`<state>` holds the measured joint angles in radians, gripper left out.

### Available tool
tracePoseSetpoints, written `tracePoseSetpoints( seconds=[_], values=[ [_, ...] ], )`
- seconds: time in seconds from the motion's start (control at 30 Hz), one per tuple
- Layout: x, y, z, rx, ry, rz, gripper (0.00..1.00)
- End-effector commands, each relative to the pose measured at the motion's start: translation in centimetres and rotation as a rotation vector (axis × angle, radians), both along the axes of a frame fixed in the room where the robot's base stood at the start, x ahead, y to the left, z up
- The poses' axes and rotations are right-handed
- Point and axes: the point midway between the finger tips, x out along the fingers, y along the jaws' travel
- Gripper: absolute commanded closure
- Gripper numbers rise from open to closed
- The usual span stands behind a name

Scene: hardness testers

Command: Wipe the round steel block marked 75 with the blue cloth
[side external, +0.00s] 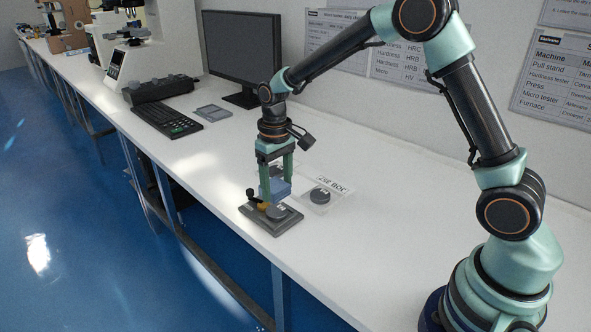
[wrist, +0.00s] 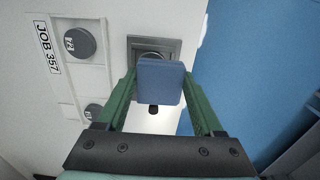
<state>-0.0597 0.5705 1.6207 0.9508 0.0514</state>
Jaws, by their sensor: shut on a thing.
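My gripper (side external: 274,186) is shut on the blue cloth (side external: 280,189), a folded block-shaped pad. In the wrist view the cloth (wrist: 160,82) sits between both green fingers. It is just above a dark square stand (side external: 288,224), where a round grey block (side external: 277,212) shows under its lower edge. I cannot tell if they touch. The block's mark is too small to read. In the wrist view the cloth hides most of the stand (wrist: 174,44). Another round block (side external: 321,196) lies on a white tray beside the stand; it also shows in the wrist view (wrist: 80,43).
The white tray (side external: 313,208) bears a "JOB 357" label (side external: 333,184). The wrist view shows a further round block (wrist: 93,112) there. A keyboard (side external: 166,120), monitor (side external: 243,50) and testing machines stand farther left. The bench's front edge is close to the stand. Bench to the right is clear.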

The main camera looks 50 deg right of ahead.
Motion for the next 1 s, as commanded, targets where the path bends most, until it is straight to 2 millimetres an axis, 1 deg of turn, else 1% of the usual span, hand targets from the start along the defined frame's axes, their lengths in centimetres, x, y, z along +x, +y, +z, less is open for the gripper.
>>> tracePoseSetpoints(
  seconds=[0.1,0.2,0.83,0.93,1.0],
  values=[
    [0.1,0.0,0.9,0.0,-0.003,0.0,0.76],
    [0.0,0.0,1.4,0.0,-0.001,0.0,0.76],
    [0.0,0.0,1.6,0.0,-0.001,0.0,0.76],
    [-0.3,-0.3,2.0,0.0,-0.001,-0.001,0.76],
    [-0.8,-0.7,2.7,0.0,-0.004,-0.003,0.76]
  ],
)
